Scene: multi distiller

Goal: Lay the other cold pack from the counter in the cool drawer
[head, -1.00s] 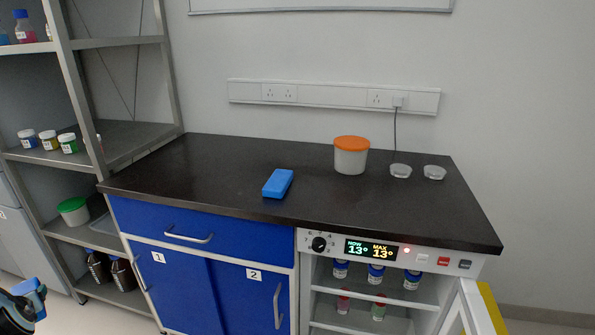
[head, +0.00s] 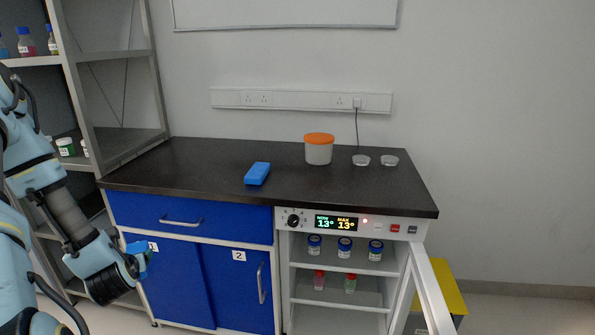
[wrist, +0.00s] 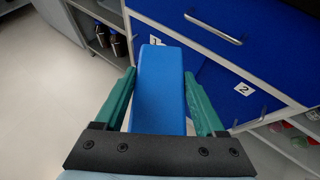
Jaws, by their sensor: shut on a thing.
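A blue cold pack (head: 257,174) lies flat on the dark counter (head: 210,175), left of the tub. My gripper (head: 140,262) is low in front of the left cabinet doors, away from the counter pack. In the wrist view my gripper (wrist: 160,75) is shut on a second blue cold pack (wrist: 162,95), which stretches forward between the green fingers. A blue drawer (head: 190,208) under the counter's left side is closed; its metal handle also shows in the wrist view (wrist: 215,28). I cannot tell whether it is the cool drawer.
An orange-lidded tub (head: 318,152) and two small clear dishes stand at the back right of the counter. A cooler (head: 345,240) with a 13° display has its glass door swung open, with bottles inside. A yellow box (head: 440,290) stands right of it. Shelving (head: 110,70) is at left.

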